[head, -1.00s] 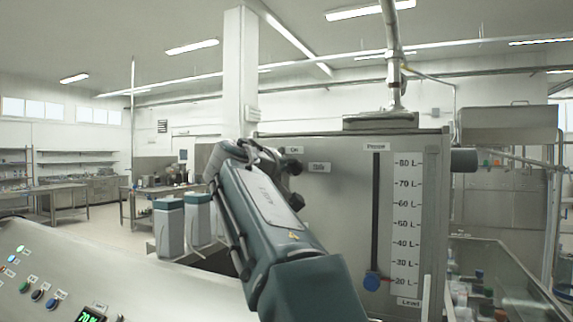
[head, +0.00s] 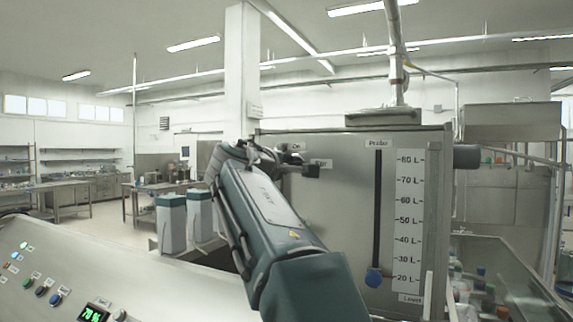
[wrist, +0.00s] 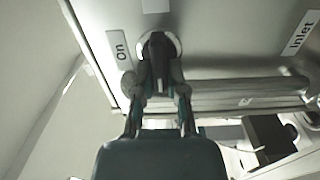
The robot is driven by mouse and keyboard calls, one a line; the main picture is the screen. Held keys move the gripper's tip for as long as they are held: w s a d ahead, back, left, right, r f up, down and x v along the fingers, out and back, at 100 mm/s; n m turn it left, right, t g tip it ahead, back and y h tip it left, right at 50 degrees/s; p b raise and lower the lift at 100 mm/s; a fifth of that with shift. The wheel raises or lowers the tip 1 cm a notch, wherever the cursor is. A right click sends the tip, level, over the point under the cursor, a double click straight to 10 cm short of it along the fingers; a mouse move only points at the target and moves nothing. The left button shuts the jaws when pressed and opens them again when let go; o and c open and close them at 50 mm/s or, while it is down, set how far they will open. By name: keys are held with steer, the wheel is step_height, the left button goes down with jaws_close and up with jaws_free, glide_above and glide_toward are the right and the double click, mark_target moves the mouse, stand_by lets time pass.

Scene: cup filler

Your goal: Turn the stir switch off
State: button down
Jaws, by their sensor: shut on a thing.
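The stir switch is a dark handle on a pale round base (wrist: 174,42), set in the grey steel panel of the tank. In the wrist view, my gripper (wrist: 158,75) is shut on its dark handle (wrist: 157,50), with a finger on each side. An "On" label (wrist: 119,47) sits to the left of the switch there. In the head view, my gripper (head: 302,169) reaches the upper left of the tank panel (head: 340,220), below the "On" label (head: 297,147). A dark finger part partly covers the "Stir" label (head: 321,162). The switch itself is hidden there.
A probe slider with a blue knob (head: 374,278) and a litre scale (head: 408,220) are on the panel to the right. A sloped control console (head: 50,260) with buttons is at lower left. Two teal-topped containers (head: 171,225) stand behind it. An "inlet" label (wrist: 300,33) shows in the wrist view.

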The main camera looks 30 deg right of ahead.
steer(key=shift+w+f+n, duration=0.15)
steer(key=shift+f+n, duration=0.05)
steer(key=shift+n, duration=0.1)
steer(key=c, duration=0.7)
jaws_free()
steer(key=shift+a, duration=0.1)
steer(key=shift+r, duration=0.1)
steer(key=v, duration=1.2)
steer(key=shift+a, duration=0.1)
